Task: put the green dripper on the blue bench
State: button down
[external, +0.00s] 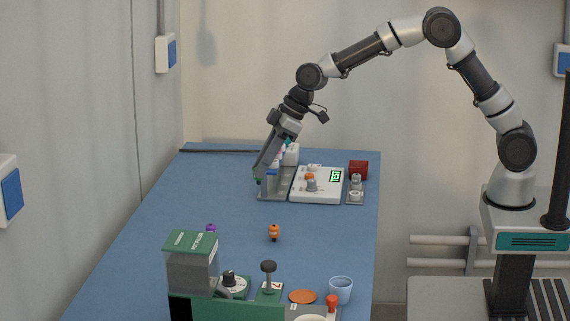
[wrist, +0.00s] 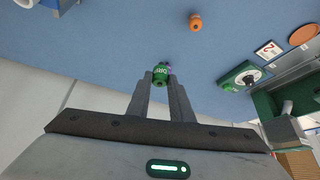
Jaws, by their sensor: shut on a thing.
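My gripper (wrist: 159,84) is shut on the small green dripper (wrist: 160,73), which has white lettering and sits between the fingertips in the wrist view. In the external view my gripper (external: 261,174) reaches down at the far end of the blue bench (external: 190,262), by the left edge of a grey tray. Only a sliver of green (external: 256,180) shows at the fingertips there. The bench (wrist: 120,50) fills the background behind the dripper in the wrist view. I cannot tell whether the dripper touches the bench or hangs just above it.
A white device with a lit display (external: 335,176) and a red box (external: 358,168) stand right of my gripper. An orange item (external: 274,232) and a purple item (external: 211,228) stand mid-bench. A green-topped machine (external: 190,260) and blue cup (external: 341,290) are nearer. The left bench is clear.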

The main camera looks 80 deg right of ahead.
jog(key=s+a+f+n+y+b, duration=0.1)
jog(key=s+a+f+n, duration=0.15)
jog(key=a, duration=0.45)
jog(key=s+a+f+n+b, duration=0.1)
jog(key=s+a+b, duration=0.1)
jog(key=s+a, duration=0.35)
jog(key=shift+g, duration=0.3)
jog(key=shift+w+a+f+b, duration=0.25)
jog(key=shift+a+f, duration=0.15)
jog(key=shift+f, duration=1.2)
jog(key=shift+w+a+f+b, duration=0.25)
jog(key=shift+a+f+b, duration=0.1)
jog(key=shift+f, duration=1.25)
jog(key=shift+w+a+f+b, duration=0.25)
jog(key=shift+a+f, duration=0.15)
jog(key=shift+f, duration=1.2)
jog(key=shift+f, duration=0.1)
jog(key=shift+f, duration=0.15)
jog(key=c, duration=1.6)
grip_release()
